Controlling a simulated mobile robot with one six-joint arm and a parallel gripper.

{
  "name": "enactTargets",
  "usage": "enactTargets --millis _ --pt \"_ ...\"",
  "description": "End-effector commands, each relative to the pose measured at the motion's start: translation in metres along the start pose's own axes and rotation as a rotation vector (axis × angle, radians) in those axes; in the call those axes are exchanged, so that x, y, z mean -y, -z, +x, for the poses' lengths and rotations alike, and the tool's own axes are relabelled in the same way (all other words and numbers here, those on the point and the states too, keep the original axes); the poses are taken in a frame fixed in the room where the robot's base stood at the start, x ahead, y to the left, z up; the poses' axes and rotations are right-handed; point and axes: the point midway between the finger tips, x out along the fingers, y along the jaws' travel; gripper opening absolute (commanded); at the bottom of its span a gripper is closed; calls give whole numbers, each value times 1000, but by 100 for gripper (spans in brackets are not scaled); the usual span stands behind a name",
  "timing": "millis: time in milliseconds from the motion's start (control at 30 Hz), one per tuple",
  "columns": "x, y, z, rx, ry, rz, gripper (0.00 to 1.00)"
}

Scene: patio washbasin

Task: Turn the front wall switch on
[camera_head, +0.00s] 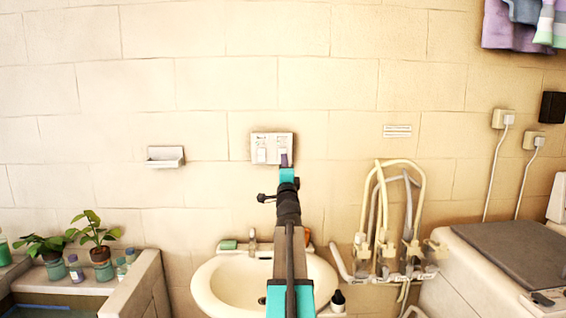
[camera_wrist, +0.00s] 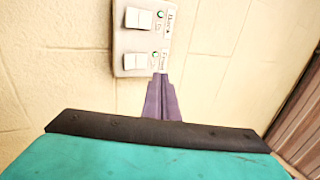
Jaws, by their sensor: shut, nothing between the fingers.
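A pale switch plate (camera_head: 257,138) is on the tiled wall above the basin. In the wrist view the plate (camera_wrist: 122,42) has two white rocker switches, each with a green mark and a printed label. The lower rocker (camera_wrist: 133,63) is beside a label that appears to read "Front"; the upper rocker (camera_wrist: 139,19) has a label that looks like "Back". My gripper (camera_wrist: 161,80) is shut and empty, its purple fingertips at the plate's lower edge near the "Front" label. In the head view my gripper (camera_head: 284,158) overlaps the plate's right part. Contact cannot be told.
Below are a white washbasin (camera_head: 208,288) and a tap (camera_head: 252,240). A soap dish (camera_head: 165,157) is on the wall at left. Hoses and pipes (camera_head: 385,215) stand right of the basin. Potted plants (camera_head: 100,250) are at far left. The wall around the plate is clear.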

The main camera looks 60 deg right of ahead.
Motion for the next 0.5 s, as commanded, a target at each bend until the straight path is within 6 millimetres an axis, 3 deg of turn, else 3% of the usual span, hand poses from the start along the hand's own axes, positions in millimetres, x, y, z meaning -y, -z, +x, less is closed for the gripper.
enactTargets --millis 500 --pt "19 -1 -43 1 0 0 0"
